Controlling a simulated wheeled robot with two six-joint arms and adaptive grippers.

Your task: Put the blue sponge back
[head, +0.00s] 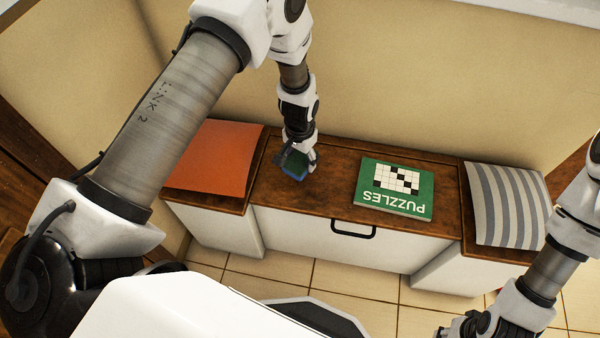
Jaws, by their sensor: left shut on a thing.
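A blue sponge (293,170) with a greenish top is on or just above the brown wooden top of the low cabinet (325,165), left of its middle. My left gripper (296,160) points down from above and is shut on the sponge, hiding part of it. I cannot tell whether the sponge touches the wood. My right gripper (462,328) is at the bottom right, cut by the frame edge and low in front of the cabinet. Its fingers are not clear enough to tell their state.
A green puzzle book (408,207) lies on the cabinet to the right of the sponge. An orange cushion (214,158) sits at the left end and a grey striped cushion (506,205) at the right end. A wall rises behind. Bare wood lies between sponge and book.

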